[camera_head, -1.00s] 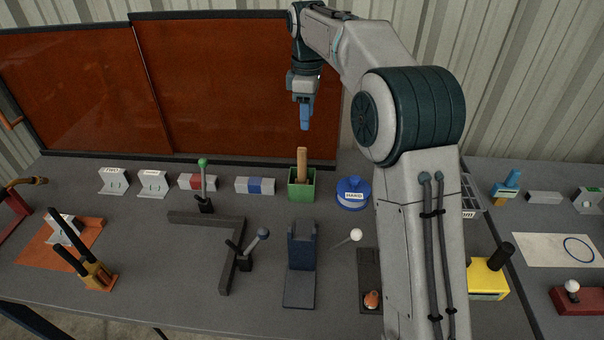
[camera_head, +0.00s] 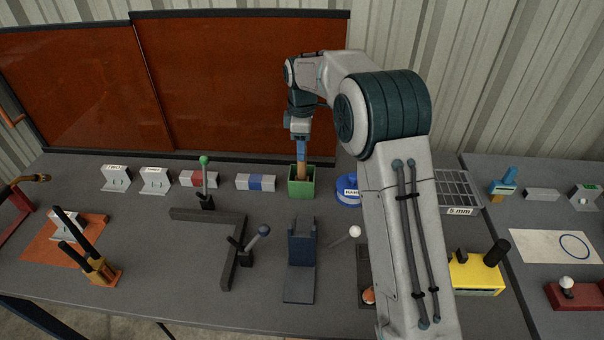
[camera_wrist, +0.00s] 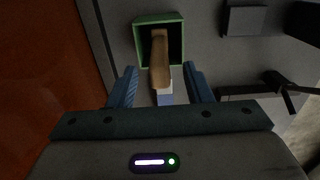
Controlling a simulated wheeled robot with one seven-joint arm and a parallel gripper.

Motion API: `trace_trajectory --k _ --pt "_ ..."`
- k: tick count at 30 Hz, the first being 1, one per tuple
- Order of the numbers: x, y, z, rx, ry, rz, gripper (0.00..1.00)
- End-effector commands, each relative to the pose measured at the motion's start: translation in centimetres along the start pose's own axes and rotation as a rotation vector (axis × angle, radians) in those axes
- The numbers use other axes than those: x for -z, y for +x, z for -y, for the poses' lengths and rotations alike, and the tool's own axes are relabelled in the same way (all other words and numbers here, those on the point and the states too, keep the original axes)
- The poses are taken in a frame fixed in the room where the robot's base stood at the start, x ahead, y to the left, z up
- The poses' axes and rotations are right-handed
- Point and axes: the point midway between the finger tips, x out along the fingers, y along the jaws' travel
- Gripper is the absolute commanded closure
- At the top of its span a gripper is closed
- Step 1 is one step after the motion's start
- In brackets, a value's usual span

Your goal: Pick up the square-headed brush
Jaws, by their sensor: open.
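A wooden handle (camera_head: 302,172) stands upright in a square green holder (camera_head: 301,190); its lower end is hidden inside, so the head's shape cannot be told. In the wrist view the handle (camera_wrist: 159,58) rises from the holder (camera_wrist: 140,45) toward the gap between my fingers. My gripper (camera_head: 301,150) points down at the handle's top. Its two blue fingers (camera_wrist: 162,88) are open, one on each side of the handle's upper end, with no clear contact.
A grey block with a blue band (camera_head: 256,182) lies left of the holder, and a blue round container (camera_head: 346,188) stands right. A dark stand (camera_head: 300,250) is in front. The orange screen (camera_head: 240,85) rises behind. A blue-handled tool (camera_head: 505,183) sits far right.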

Motion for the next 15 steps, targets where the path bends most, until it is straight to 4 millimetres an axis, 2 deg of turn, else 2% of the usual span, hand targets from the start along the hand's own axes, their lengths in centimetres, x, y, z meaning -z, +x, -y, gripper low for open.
trace_trajectory --k 6,13,14,15 --pt "0.1 2.4 0.0 0.002 0.000 0.000 0.55" --pt "0.0 2.6 0.0 0.000 0.000 -0.001 0.55" --pt "0.0 2.6 0.0 0.000 0.000 -0.001 0.60" --pt "0.0 2.6 0.0 0.000 0.000 -0.001 0.71"
